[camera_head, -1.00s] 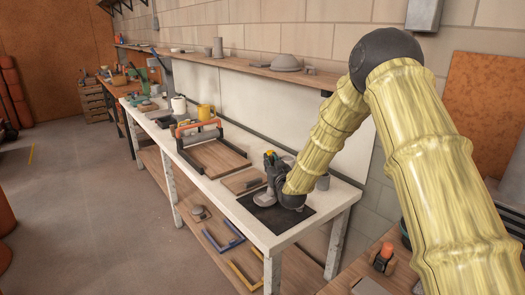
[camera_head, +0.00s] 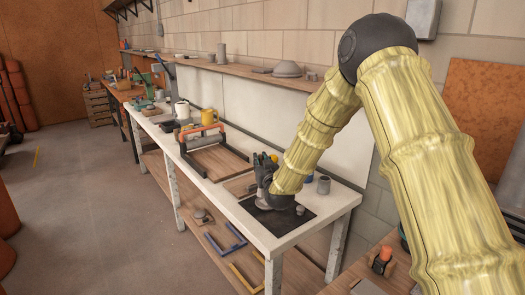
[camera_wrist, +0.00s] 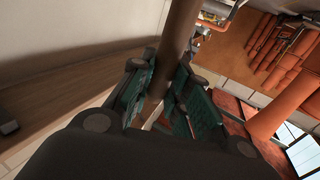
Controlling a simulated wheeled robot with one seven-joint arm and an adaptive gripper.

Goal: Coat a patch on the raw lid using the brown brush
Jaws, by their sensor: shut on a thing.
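My gripper (camera_head: 264,165) is over the near end of the white workbench, above the dark mat (camera_head: 287,224). In the wrist view, my gripper (camera_wrist: 163,98) is shut on a brown rod-like handle (camera_wrist: 181,30), which looks like the brown brush. The bristles are not in sight. A pale grey piece (camera_head: 262,204), perhaps the raw lid, shows at the mat beside and partly behind my gripper. I cannot tell whether the brush touches it. A small grey rounded piece (camera_head: 300,210) is on the mat to the right.
A grey cup (camera_head: 323,185) stands behind the mat. A wooden board (camera_head: 240,185) and an orange-handled frame (camera_head: 203,135) lie farther along the bench, with a yellow mug (camera_head: 208,117) beyond. A wall shelf (camera_head: 240,68) with grey pottery runs above.

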